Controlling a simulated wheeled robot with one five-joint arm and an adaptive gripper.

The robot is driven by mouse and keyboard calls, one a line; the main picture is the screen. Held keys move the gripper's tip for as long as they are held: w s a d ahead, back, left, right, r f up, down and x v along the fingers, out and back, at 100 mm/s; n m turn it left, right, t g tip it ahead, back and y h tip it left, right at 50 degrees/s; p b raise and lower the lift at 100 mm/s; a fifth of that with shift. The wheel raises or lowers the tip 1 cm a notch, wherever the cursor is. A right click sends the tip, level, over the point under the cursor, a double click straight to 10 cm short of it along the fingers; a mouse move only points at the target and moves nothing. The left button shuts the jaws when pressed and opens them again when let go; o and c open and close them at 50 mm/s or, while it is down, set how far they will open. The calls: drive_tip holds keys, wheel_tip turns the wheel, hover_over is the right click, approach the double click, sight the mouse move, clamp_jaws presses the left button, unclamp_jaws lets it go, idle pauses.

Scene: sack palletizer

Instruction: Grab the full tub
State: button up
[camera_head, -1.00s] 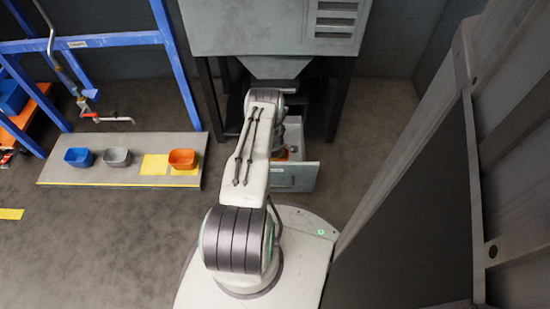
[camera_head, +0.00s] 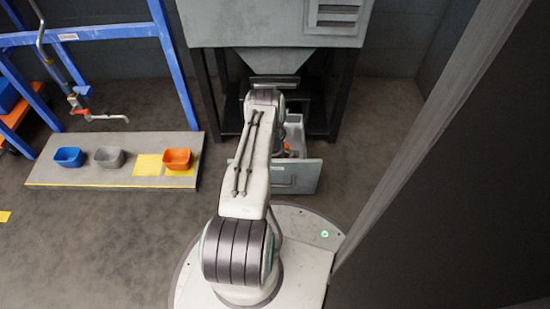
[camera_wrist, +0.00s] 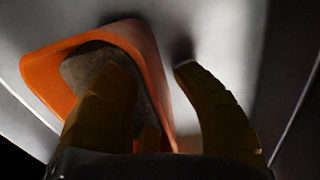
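An orange tub (camera_wrist: 50,68) with grey-brown stuff inside lies close below my gripper (camera_wrist: 147,66) in the wrist view. My gripper's two fingers are apart. The left finger overlaps the tub's inside and the right finger is outside it, with the tub's right wall between them. I cannot tell whether either finger touches the wall.
A low platform (camera_head: 50,174) at left bears a blue tub (camera_head: 69,157), a grey tub (camera_head: 110,157), another orange tub (camera_head: 177,158) and yellow squares (camera_head: 148,165). A blue frame (camera_head: 105,32) stands behind. A large dark panel (camera_head: 450,180) is close on the right.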

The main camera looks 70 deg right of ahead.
drive_tip(key=shift+o, duration=0.4)
drive_tip(key=shift+f, duration=0.15)
clamp_jaws()
idle(0.4)
